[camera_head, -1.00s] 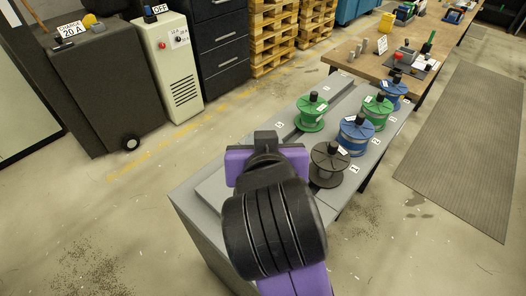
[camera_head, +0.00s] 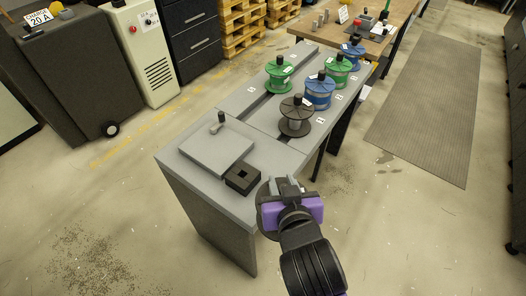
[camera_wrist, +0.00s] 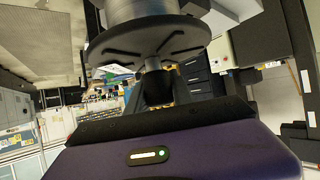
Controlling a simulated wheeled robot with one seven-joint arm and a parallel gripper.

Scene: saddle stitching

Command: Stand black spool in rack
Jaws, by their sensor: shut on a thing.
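My gripper (camera_head: 284,186) is off the near right corner of the grey bench. In the wrist view, a spool with a dark slotted flange (camera_wrist: 150,45) and grey winding hangs in my gripper, shut on its central stem. A separate black spool (camera_head: 296,126) stands upright on the bench rack (camera_head: 262,128), nearest me in a group with two green spools (camera_head: 279,74) (camera_head: 339,71) and two blue spools (camera_head: 319,94) (camera_head: 352,55).
A grey plate with a handle (camera_head: 215,150) and a black block with a square hole (camera_head: 243,179) lie on the bench's near end. A wooden table (camera_head: 370,40) with tools stands beyond. Open floor and a ribbed mat (camera_head: 425,110) lie to the right.

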